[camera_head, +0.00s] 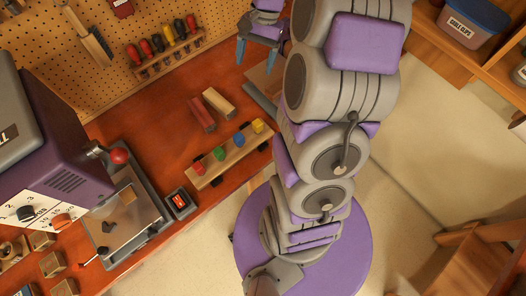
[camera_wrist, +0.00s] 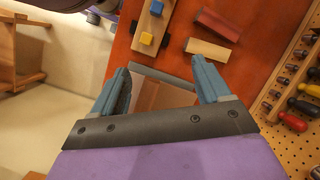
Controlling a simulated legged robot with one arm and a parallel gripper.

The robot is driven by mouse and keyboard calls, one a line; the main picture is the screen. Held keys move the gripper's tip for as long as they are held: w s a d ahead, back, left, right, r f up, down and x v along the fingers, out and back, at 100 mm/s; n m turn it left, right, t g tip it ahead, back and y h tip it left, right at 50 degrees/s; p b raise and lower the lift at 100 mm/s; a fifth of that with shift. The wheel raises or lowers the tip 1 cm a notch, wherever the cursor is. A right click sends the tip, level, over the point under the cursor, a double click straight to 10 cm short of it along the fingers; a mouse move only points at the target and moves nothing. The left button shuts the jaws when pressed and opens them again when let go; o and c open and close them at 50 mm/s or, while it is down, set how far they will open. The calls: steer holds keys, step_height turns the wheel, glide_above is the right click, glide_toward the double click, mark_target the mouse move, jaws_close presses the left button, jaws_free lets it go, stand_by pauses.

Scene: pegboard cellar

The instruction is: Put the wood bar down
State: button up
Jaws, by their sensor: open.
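A pale wood bar (camera_head: 218,101) lies on the red-brown bench top beside a dark red bar (camera_head: 201,114). In the wrist view the pale wood bar (camera_wrist: 207,49) lies just beyond the right fingertip, with the red bar (camera_wrist: 218,24) farther off. My gripper (camera_head: 258,52) is open, above the bench's far end near the pegboard. In the wrist view my gripper (camera_wrist: 161,70) has nothing between its blue fingers. Below them is a shallow brown tray or panel with a grey edge (camera_wrist: 165,78); it is partly hidden by the gripper.
A wooden rack with coloured blocks (camera_head: 228,155) stands on the bench in front of the bars. A purple and grey machine (camera_head: 60,150) stands at left. Screwdrivers (camera_head: 165,45) hang in a holder on the pegboard (camera_head: 95,75). Bare bench top lies left of the bars.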

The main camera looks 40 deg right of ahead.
steer(key=s+a+r+n+h, duration=0.2)
steer(key=s+a+r+n, duration=0.25)
steer(key=s+a, duration=0.55)
steer(key=s+a+f+n+h, duration=0.1)
steer(key=s+a+n, duration=0.1)
steer(key=s, duration=0.5)
steer(key=s+a+n, duration=0.3)
steer(key=s+n, duration=0.1)
steer(key=s, duration=0.4)
steer(key=shift+a+f+h, duration=0.3)
steer(key=shift+f+h, duration=0.05)
steer(key=shift+h, duration=0.05)
